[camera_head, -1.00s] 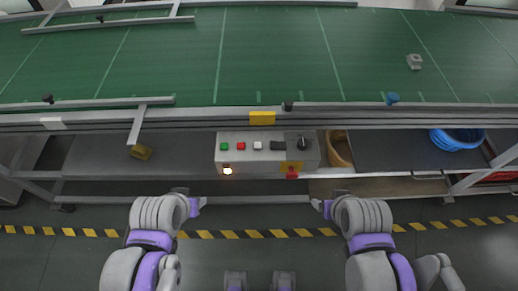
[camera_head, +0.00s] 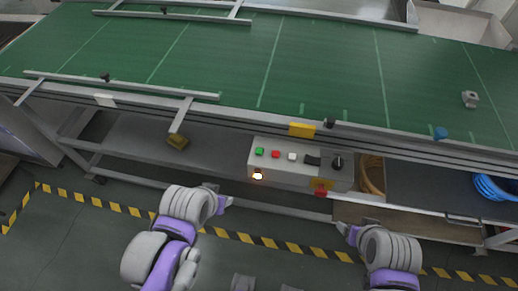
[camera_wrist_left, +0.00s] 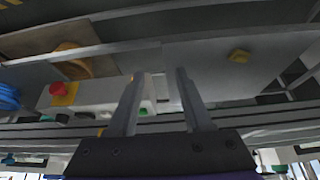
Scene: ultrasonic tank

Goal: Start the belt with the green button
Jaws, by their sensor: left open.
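The control box (camera_head: 262,176) is a light grey panel under the belt's front edge. Its green button (camera_head: 260,152) is the leftmost on top, beside a red button (camera_head: 276,154) and a white one (camera_head: 292,157). My left gripper (camera_head: 228,201) is below and left of the box, apart from it. In the left wrist view its two fingers (camera_wrist_left: 157,74) are open with nothing held, and the box (camera_wrist_left: 92,93) shows upside down behind them. My right gripper (camera_head: 343,229) is lower right of the box; its jaws are too small to read.
The green belt (camera_head: 220,65) spans the back, with a small grey part (camera_head: 470,98) on it at right. A red knob on a yellow plate (camera_head: 321,190) is at the box's right front. Blue coils (camera_head: 494,187) lie on the lower shelf. Yellow-black tape (camera_head: 110,207) crosses the floor.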

